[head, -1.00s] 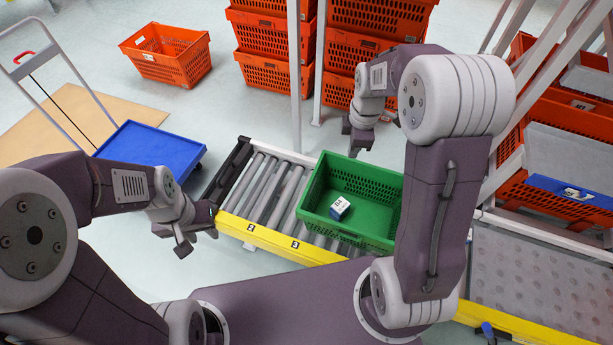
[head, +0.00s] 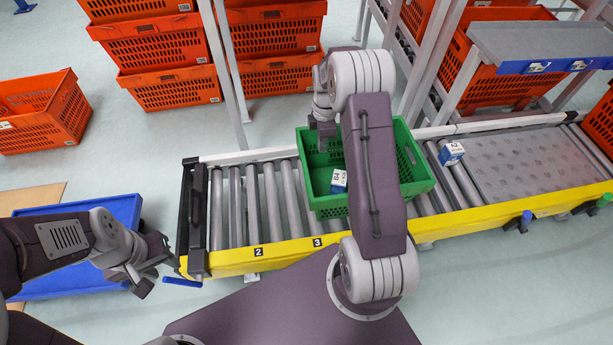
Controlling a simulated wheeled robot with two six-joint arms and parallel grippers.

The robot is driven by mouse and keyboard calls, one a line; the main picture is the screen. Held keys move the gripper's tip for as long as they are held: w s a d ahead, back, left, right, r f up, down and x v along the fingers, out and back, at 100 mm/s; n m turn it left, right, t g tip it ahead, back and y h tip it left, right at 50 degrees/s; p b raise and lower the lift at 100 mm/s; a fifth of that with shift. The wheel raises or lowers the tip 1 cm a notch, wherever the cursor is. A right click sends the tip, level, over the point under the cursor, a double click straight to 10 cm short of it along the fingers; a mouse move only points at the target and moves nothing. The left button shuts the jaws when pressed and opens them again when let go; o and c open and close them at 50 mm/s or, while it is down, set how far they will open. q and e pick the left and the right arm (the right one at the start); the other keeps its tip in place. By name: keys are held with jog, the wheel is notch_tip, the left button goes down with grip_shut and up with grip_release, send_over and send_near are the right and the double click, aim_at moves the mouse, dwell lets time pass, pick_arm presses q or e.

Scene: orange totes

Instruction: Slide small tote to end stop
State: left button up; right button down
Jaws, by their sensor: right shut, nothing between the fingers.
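The small green tote (head: 415,186) sits on the roller conveyor, with a blue-and-white box (head: 339,180) inside. The black end stop (head: 196,215) crosses the conveyor's left end, with several bare rollers between it and the tote. My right gripper (head: 325,142) is shut and empty at the tote's far wall, near its left corner; contact is unclear. My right arm hides the middle of the tote. My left gripper (head: 158,268) is open and empty, left of the end stop, beyond the conveyor's end.
A yellow rail (head: 285,247) runs along the conveyor's near side. Another small box (head: 451,153) lies right of the tote, before a dimpled plate (head: 520,163). A blue cart (head: 60,283) stands at left under my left arm. Stacked orange totes (head: 150,50) and posts stand behind.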

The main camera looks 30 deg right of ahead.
pick_arm(q)
jog(key=shift+f+b, duration=0.3)
jog(key=shift+f, duration=0.4)
pick_arm(e)
jog(key=shift+s+d+f, duration=0.15)
jog(key=shift+d+f, duration=0.1)
jog(key=shift+f, duration=0.25)
jog(key=shift+s+d+f, duration=0.15)
jog(key=shift+d+f, duration=0.05)
jog(key=shift+f, duration=0.3)
